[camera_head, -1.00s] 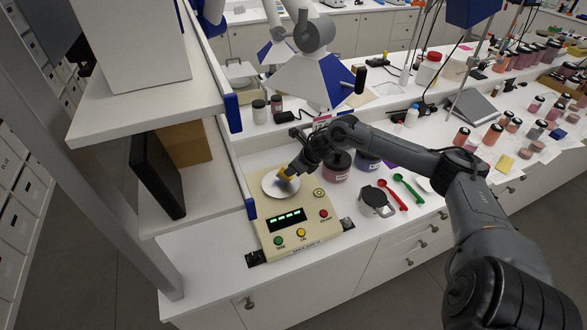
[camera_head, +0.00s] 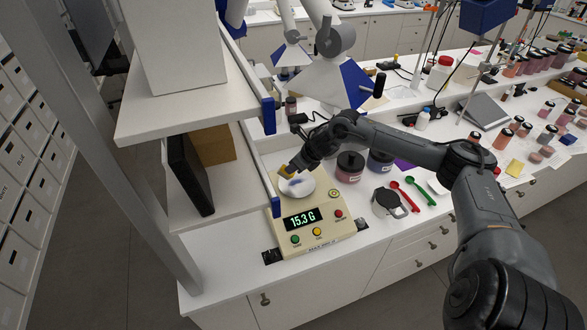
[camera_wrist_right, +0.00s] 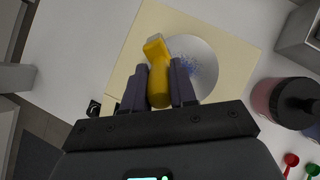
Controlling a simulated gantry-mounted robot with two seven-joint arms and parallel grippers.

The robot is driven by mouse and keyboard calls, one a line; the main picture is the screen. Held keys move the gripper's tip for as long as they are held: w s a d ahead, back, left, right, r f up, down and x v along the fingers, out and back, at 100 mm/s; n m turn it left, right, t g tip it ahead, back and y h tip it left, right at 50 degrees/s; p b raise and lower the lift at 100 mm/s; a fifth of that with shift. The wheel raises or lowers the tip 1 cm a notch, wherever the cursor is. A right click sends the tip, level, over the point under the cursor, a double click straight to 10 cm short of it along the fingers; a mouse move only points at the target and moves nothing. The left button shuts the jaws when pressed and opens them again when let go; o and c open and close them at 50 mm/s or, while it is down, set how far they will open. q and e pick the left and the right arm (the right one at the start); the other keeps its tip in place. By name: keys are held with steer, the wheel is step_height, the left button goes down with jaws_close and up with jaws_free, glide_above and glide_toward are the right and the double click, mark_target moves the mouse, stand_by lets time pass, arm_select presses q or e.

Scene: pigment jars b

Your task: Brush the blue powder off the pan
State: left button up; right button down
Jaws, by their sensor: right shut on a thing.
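My right gripper (camera_head: 293,168) is shut on a brush with a yellow handle (camera_wrist_right: 157,70). The brush (camera_head: 286,170) is at the upper left rim of the round pale pan (camera_head: 306,188). The pan sits on a cream balance (camera_head: 309,239) whose display reads 15.3 G. Blue powder (camera_head: 296,182) lies on the pan; in the right wrist view it is a speckled blue patch (camera_wrist_right: 190,67) right of the brush. The brush's tip is at the pan's left edge there; I cannot tell whether it touches. My left gripper is not in view.
Jars with dark lids (camera_head: 349,166) stand right of the balance. A white shelf (camera_head: 225,187) stands close on the left.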

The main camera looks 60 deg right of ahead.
steer(key=shift+a+r+p, duration=0.15)
steer(key=shift+r+p, duration=0.3)
steer(key=shift+r, duration=0.45)
step_height(320, 180, up, 2)
steer(key=shift+r+p, duration=0.1)
steer(key=shift+p, duration=0.55)
steer(key=shift+r, duration=0.15)
